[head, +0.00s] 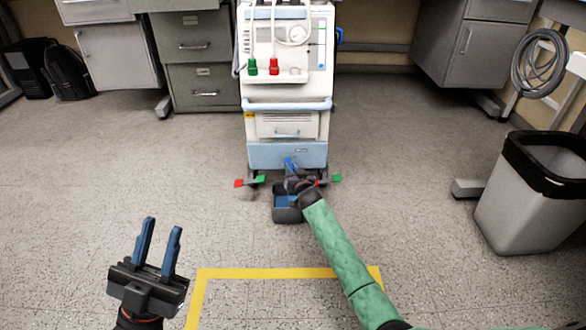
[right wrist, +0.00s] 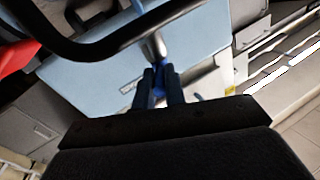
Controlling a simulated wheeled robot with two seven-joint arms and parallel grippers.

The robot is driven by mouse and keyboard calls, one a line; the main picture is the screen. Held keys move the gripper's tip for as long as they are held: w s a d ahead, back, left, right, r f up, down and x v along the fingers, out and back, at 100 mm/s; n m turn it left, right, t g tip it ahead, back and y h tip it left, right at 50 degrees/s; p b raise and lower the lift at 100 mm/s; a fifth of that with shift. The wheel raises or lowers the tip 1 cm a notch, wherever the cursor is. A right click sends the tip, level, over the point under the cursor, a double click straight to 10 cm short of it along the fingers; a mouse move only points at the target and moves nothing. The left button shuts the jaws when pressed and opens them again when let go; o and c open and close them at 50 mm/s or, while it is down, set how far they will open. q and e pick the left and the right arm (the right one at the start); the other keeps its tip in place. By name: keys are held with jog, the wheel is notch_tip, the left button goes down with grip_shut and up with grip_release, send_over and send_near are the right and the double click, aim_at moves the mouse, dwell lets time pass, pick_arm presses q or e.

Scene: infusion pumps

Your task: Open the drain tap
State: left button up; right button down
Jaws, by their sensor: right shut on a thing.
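The drain tap shows in the right wrist view as a short metal stem (right wrist: 153,48) with a blue part (right wrist: 159,82) at its end. It sits low at the front of the white and light-blue machine (head: 288,122). My right gripper (right wrist: 160,88) is shut on the blue part of the tap. In the head view my right gripper (head: 291,165) is at the machine's base, and my own wrist hides the tap there. My left gripper (head: 159,247) is open and empty above the floor, at the lower left.
A dark container with a blue inside (head: 287,214) stands on the floor below my right gripper. A grey bin (head: 524,215) stands at right. The floor at left is clear.

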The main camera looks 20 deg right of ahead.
jog(key=shift+w+a+r+m+h, duration=0.15)
jog(key=shift+a+r+m+h, duration=0.1)
jog(key=shift+r+m+h, duration=0.1)
jog(key=shift+a+h, duration=0.1)
jog(key=shift+h, duration=0.25)
jog(key=shift+f+m+h, duration=0.25)
jog(key=shift+m+h, duration=0.1)
jog(key=shift+h, duration=0.05)
jog(key=c, duration=1.5)
grip_release()
jog(key=shift+s, duration=0.2)
jog(key=shift+o, duration=0.2)
